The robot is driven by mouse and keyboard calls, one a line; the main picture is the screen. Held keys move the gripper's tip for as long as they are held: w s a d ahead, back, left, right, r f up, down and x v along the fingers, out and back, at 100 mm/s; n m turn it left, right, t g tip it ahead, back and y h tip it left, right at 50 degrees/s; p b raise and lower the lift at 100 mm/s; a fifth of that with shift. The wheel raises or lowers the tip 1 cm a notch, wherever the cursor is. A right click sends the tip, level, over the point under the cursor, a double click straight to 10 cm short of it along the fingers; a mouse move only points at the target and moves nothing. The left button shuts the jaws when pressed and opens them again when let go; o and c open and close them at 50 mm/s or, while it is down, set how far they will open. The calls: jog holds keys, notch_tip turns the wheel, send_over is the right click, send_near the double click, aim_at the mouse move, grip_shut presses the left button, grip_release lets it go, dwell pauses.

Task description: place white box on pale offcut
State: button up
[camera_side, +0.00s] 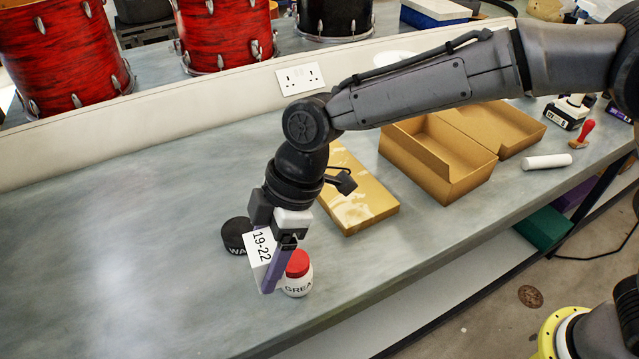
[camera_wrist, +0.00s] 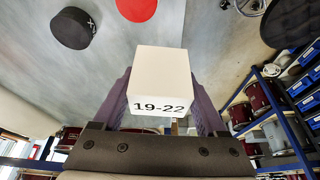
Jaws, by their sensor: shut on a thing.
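The white box (camera_side: 261,249), printed 19-22, is between the purple fingers of my gripper (camera_side: 270,282). The wrist view shows the box (camera_wrist: 162,75) filling the space between both fingers (camera_wrist: 162,112). My gripper is shut on it, beside a red-lidded white jar (camera_side: 297,284). How far the box is above the bench is hard to tell. A flat tan board with pale patches (camera_side: 362,205), which may be the pale offcut, lies on the bench behind and right of my gripper. My wrist hides part of it.
A black round tin (camera_side: 235,236) stands just left of the box. An open cardboard box (camera_side: 445,160) is right of the board. A white cylinder (camera_side: 547,162) and a red-handled stamp (camera_side: 582,133) lie farther right. The left bench (camera_side: 120,250) is clear.

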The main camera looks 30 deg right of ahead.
jog(key=w+d+r+m+t, duration=0.1)
jog(key=w+d+m, duration=0.2)
jog(key=d, duration=0.7)
jog(key=w+d+r+m+t+h, duration=0.1)
jog(key=w+d+r+m, duration=0.15)
jog(key=d, duration=0.65)
jog(key=w+d+r+m+t, duration=0.15)
jog(key=w+d, duration=0.25)
jog(key=d, duration=0.6)
send_near(330, 172)
jog(key=shift+w+a+f+m+g, duration=0.15)
jog(key=shift+w+a+m+g, duration=0.2)
jog(key=shift+a, duration=0.25)
jog(key=shift+w+a+f, duration=0.15)
jog(key=shift+w+f, duration=0.35)
jog(key=shift+f, duration=1.65)
jog(key=shift+f, duration=0.1)
